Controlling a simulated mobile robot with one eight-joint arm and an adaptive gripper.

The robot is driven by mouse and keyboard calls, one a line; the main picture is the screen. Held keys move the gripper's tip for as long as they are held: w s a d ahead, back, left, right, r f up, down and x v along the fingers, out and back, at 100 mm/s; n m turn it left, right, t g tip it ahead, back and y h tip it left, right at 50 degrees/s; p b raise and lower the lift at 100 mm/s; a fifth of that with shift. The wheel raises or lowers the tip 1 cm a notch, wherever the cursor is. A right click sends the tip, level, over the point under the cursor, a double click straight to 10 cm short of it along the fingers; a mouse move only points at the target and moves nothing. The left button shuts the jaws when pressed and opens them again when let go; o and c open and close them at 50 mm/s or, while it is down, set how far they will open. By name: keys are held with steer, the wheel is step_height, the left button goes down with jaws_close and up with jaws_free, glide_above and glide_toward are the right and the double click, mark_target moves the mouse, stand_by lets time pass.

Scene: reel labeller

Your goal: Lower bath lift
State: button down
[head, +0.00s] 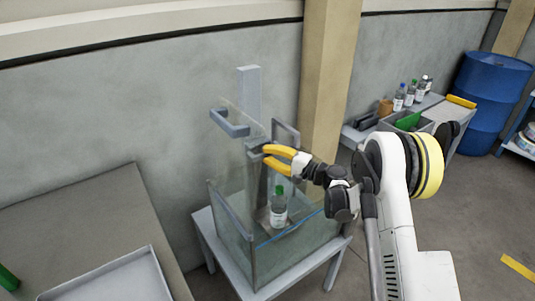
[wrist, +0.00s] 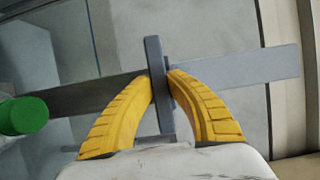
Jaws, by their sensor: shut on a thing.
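The bath is a clear glass-walled tank (head: 232,242) on a pale stand, with a blue line along its side. A grey lift with an upright post (head: 249,92) rises at its back. A bottle with a green cap (head: 279,208) stands upright low inside the tank; whether it rests on the lift is hard to tell. Its green cap also shows at the left of the wrist view (wrist: 22,115). My gripper (head: 264,154) is above the tank, its yellow fingers shut on a grey bar of the lift (wrist: 154,50). In the wrist view, the fingertips (wrist: 159,78) pinch the bar from both sides.
A grey table (head: 75,215) with a shallow tray (head: 110,280) stands at the left. A bench at the back right holds bottles (head: 399,97), a green-lined bin (head: 408,121) and a yellow item (head: 461,101). Blue drums (head: 488,95) stand beyond. A wall and pillar (head: 328,80) are close behind the tank.

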steer(key=c, duration=1.3)
jaws_free()
steer(key=v, duration=1.2)
